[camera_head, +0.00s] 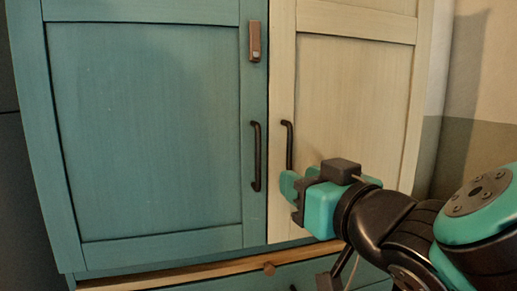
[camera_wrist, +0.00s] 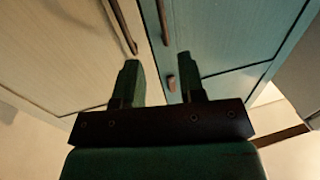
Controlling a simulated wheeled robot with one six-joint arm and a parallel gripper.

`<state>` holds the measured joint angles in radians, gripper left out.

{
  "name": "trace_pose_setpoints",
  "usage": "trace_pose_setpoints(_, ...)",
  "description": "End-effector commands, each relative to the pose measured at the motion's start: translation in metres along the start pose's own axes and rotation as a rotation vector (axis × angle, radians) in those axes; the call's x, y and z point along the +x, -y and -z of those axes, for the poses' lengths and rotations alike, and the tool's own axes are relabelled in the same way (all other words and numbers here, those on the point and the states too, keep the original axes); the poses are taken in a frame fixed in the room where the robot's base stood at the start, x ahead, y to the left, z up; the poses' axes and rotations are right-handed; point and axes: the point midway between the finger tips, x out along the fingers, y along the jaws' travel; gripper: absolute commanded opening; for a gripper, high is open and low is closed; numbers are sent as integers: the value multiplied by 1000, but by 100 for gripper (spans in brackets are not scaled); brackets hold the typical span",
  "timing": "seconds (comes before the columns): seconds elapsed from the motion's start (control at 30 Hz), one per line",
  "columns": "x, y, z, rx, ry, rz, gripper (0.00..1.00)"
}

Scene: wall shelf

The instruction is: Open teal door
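The teal door (camera_head: 150,130) is the left door of the cabinet and looks closed. Its dark vertical bar handle (camera_head: 256,156) is near its right edge. In the wrist view, the teal door (camera_wrist: 230,40) fills the right side, with its handle (camera_wrist: 164,22) near the top. A brown latch-like block (camera_head: 254,40) sits high on the door's right edge; it also shows in the wrist view (camera_wrist: 171,83). My gripper (camera_head: 290,190) is in front of the cream door, right of the teal handle. In the wrist view, my gripper (camera_wrist: 158,80) has its fingers apart with nothing held.
The cream door (camera_head: 350,110) is beside the teal door, with its own dark handle (camera_head: 289,146) close to my gripper. Below is a teal drawer front (camera_head: 215,284) with a brown knob (camera_head: 269,268). A wall (camera_head: 485,90) stands at the right.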

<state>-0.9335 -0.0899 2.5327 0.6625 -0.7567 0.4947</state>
Motion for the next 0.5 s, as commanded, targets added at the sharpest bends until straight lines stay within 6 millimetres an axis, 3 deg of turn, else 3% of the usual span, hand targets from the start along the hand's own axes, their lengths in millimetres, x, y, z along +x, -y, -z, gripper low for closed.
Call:
trace_pose_setpoints(0.03, 5, 0, 7, -5, 7, -2, 37)
trace_pose_setpoints(0.27, 24, 2, 6, -7, 10, 7, 37)
trace_pose_setpoints(0.5, 75, 0, 5, -2, 6, 3, 37)
